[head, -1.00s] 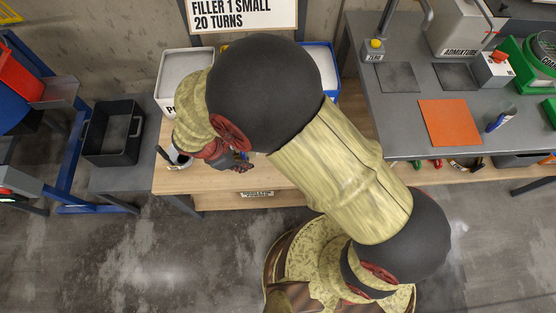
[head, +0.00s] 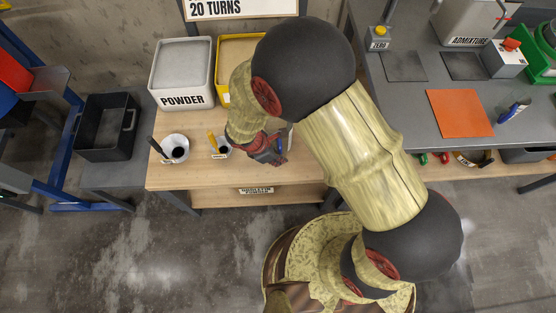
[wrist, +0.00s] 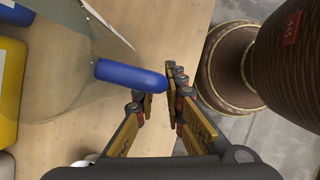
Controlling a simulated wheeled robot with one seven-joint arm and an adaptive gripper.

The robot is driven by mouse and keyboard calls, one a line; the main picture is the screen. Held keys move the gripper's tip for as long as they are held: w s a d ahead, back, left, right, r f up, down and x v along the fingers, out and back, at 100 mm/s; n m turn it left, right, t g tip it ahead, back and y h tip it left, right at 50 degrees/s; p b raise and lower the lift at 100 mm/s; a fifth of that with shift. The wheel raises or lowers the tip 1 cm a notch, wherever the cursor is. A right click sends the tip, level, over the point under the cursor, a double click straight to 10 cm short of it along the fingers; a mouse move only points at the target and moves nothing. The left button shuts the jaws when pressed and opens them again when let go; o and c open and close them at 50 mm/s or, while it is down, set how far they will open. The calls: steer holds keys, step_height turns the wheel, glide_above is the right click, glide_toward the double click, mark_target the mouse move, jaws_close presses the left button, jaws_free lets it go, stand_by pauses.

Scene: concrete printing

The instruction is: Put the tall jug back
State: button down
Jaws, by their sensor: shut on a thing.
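A clear jug (wrist: 62,62) with a thick blue handle (wrist: 130,75) fills the upper left of the wrist view. My gripper (wrist: 164,84) is shut on the blue handle, over the wooden bench (wrist: 150,30). In the head view my gripper (head: 268,152) is above the bench (head: 220,178), and my arm hides most of the jug; only a little of it shows beside the fingers. I cannot tell whether the jug's base touches the bench.
A white POWDER bin (head: 182,98) and a yellow bin (head: 236,48) stand at the bench's back. A grey table with an orange mat (head: 459,113) is at right. A black crate (head: 107,127) is at left.

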steer(key=shift+a+f, duration=0.1)
steer(key=shift+f, duration=0.75)
steer(key=shift+r, duration=0.1)
steer(key=c, duration=2.3)
jaws_free()
steer(key=shift+f+b, duration=0.2)
steer(key=shift+b, duration=0.1)
steer(key=o, duration=0.4)
